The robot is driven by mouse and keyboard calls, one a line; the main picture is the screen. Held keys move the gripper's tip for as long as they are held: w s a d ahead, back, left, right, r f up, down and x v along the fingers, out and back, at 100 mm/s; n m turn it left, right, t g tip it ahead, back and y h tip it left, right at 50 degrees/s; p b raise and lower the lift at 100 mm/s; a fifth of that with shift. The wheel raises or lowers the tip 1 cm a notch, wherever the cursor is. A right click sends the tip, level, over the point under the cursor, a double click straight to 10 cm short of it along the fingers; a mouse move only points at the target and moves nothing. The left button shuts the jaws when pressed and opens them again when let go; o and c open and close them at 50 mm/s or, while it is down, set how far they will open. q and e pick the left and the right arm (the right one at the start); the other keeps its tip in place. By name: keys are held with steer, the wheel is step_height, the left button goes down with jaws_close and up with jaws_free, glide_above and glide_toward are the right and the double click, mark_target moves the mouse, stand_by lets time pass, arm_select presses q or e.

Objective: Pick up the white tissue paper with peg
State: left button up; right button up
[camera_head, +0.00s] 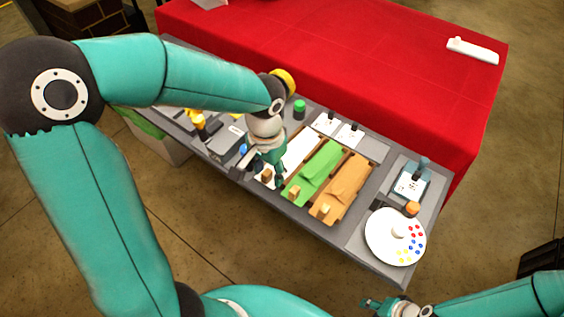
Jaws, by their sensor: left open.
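The white tissue paper (302,149) lies on the grey station table, leftmost of three coloured strips. A small wooden peg (267,174) stands at its near end. My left gripper (269,167) is open, pointing down over the near left part of the white paper, close to the peg. It hides part of the paper, and I cannot tell whether it touches the peg. My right gripper (376,305) is at the bottom edge, away from the table; its jaws are too small to read.
Green paper (316,170) and orange paper (345,186) with pegs lie right of the white one. A round white palette (384,240) with coloured dots is at the right end. A red-covered table (350,60) stands behind. Tools and boxes crowd the left.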

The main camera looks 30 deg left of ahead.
arm_select(q)
jaws_close()
steer(key=shift+r, duration=0.1)
